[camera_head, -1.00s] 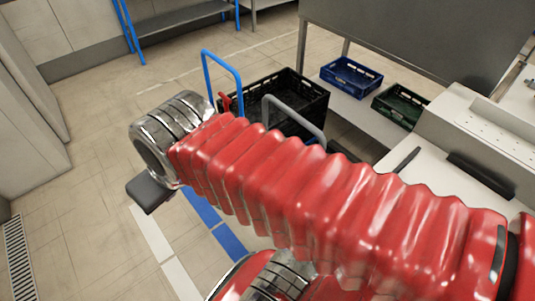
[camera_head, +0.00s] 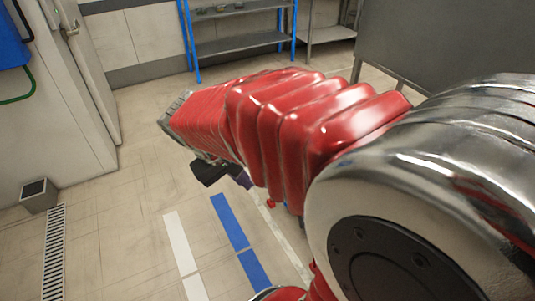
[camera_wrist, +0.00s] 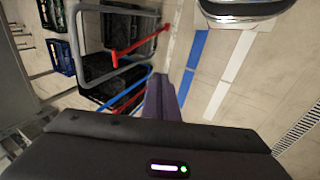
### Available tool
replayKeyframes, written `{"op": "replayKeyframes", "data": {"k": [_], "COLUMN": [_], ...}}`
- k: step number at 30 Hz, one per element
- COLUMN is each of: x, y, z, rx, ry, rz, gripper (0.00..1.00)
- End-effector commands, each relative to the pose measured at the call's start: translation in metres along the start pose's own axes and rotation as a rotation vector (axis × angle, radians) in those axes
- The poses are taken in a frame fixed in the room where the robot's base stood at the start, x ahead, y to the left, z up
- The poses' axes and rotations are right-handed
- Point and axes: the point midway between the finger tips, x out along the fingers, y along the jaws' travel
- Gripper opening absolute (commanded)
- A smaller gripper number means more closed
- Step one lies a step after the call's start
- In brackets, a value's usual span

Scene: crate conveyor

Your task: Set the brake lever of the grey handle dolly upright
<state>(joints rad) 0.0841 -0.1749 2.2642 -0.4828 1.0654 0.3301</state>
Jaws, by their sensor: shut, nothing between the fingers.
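In the wrist view, the grey tubular handle (camera_wrist: 80,42) of one dolly stands at upper left. A red lever (camera_wrist: 138,44) with a knobbed end crosses its opening; I cannot tell its true tilt from this angle. My gripper (camera_wrist: 158,80) has purple fingers, shut and empty, to the right of and below the lever, apart from it in the picture. In the head view my arm hides the grey handle, and only part of my gripper (camera_head: 241,178) shows under the arm. A small red piece (camera_head: 270,203) shows beside it there, its identity unclear.
A blue handle (camera_wrist: 116,91) with a second red bar (camera_wrist: 127,97) is close below the grey one. Black crates (camera_wrist: 98,66) sit behind. Blue shelving (camera_head: 240,45) stands at the back. Floor with white and blue stripes (camera_head: 230,221) is open.

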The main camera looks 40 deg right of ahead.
Motion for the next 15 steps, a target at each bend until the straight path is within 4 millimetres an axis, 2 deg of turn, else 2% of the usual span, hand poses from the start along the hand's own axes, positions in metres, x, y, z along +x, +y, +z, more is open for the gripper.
{"op": "replayKeyframes", "data": {"k": [15], "x": [0.081], "y": [0.051], "z": [-0.048], "rx": [0.002], "ry": [-0.193], "rz": [0.312], "gripper": [0.0]}}
